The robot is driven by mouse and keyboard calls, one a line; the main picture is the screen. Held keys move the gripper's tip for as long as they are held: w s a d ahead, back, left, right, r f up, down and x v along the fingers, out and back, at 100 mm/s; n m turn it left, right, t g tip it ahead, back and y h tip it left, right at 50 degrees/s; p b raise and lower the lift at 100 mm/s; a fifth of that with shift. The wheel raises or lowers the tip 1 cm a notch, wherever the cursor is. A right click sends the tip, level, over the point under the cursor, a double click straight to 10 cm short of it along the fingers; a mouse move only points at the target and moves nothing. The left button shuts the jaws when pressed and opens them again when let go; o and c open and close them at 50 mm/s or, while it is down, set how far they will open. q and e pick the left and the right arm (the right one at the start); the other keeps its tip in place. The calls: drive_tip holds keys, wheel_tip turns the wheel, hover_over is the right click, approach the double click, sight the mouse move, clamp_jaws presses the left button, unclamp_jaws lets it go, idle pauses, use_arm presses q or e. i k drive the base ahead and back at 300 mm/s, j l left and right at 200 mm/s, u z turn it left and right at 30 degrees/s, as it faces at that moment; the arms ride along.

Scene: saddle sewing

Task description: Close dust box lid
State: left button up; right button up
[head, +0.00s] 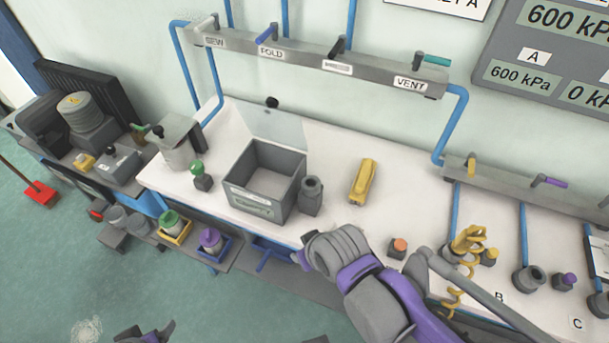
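The dust box (258,205) is a grey open-topped box with a label on its front, standing on the white bench. Its lid (275,128) is a pale, see-through panel standing up at the back edge, with a black knob (272,102) at its top. The box is open and its pale inside shows. My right arm reaches in from the lower right; its gripper (302,258) is at the bench's front edge, in front of the box and apart from it, fingers mostly hidden. My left gripper (146,334) is at the bottom edge, cut off, far from the box.
A dark grey cylinder (311,196) stands right beside the box, and a yellow tool (363,182) lies farther right. A labelled valve rail (320,62) runs above the lid.

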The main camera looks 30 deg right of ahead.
sight(272, 104)
drive_tip(key=z, duration=0.8)
drive_tip(key=j, duration=0.35)
